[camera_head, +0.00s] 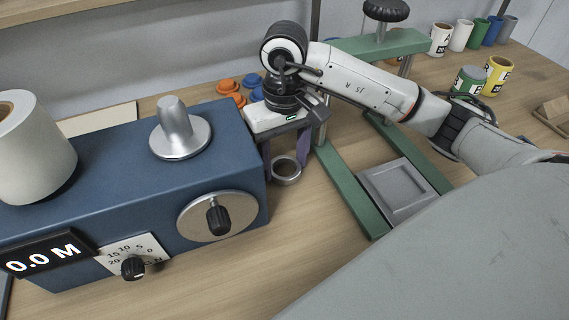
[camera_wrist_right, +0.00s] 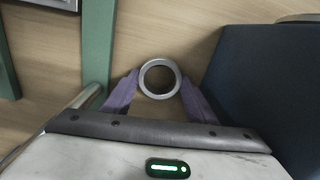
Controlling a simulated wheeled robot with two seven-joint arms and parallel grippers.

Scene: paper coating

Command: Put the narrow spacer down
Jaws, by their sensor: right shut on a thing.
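The narrow spacer is a grey metal ring (camera_head: 286,169), seen just right of the blue machine in the head view. My right gripper (camera_head: 285,158) reaches down over it with its purple fingers. In the right wrist view the ring (camera_wrist_right: 145,80) sits between the tips of the two purple fingers of my right gripper (camera_wrist_right: 160,84), which are shut on it. Its hole faces the camera and wood shows through. I cannot tell whether the ring touches the table. My left gripper is not in view.
The blue machine (camera_head: 110,165) with a silver spindle (camera_head: 180,130) stands close on the left. A green frame (camera_head: 345,185) with a grey plate (camera_head: 398,190) stands on the right. Orange and blue pieces (camera_head: 228,86) lie behind the gripper. Bare wooden table (camera_head: 310,225) lies in front.

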